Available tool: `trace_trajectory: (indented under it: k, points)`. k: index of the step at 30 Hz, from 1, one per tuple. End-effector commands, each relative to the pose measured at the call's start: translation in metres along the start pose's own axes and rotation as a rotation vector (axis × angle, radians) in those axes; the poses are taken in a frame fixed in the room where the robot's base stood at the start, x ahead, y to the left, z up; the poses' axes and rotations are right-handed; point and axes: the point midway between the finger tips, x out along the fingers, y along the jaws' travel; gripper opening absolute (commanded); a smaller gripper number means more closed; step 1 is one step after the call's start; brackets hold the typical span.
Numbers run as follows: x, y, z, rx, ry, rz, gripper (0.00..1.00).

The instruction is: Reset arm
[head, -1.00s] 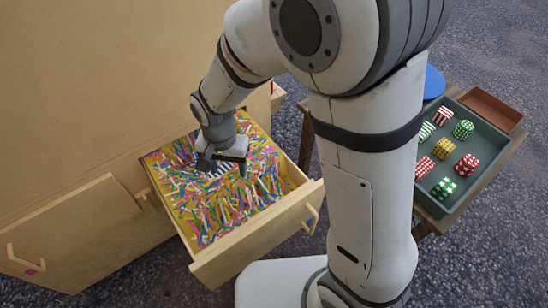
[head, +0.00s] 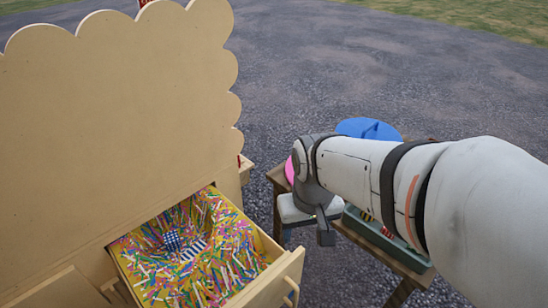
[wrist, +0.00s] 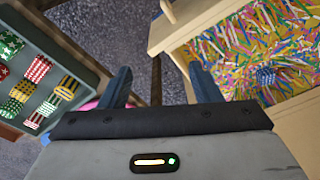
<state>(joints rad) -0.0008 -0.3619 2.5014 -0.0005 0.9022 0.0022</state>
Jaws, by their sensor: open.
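My gripper (head: 326,236) hangs in the air to the right of the open drawer, above the gap between the drawer and the side table. In the wrist view its two fingers stand wide apart with nothing between them (wrist: 160,88). The drawer (head: 285,272) is pulled out and filled with loose coloured paper strips (head: 215,235). A blue-and-white checked sweet (head: 172,241) and a blue-and-white striped one (head: 194,250) lie among the strips. A blue checked piece also shows in the wrist view (wrist: 265,76).
A green tray (head: 420,264) with patterned sweets (wrist: 38,68) stands on a wooden table to the right, mostly behind my arm. A blue disc (head: 360,127) and a pink disc (head: 289,170) are near it. The tall wooden cabinet (head: 110,130) fills the left.

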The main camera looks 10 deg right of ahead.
Motion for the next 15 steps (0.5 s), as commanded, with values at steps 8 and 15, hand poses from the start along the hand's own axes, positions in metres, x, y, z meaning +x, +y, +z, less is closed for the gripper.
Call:
trace_trajectory:
  k: [8,15]
  points:
    - [-0.014,0.000,-0.002,0.000,0.003,0.000,0.57]
    - [-0.092,0.000,-0.009,-0.003,0.029,0.000,0.57]
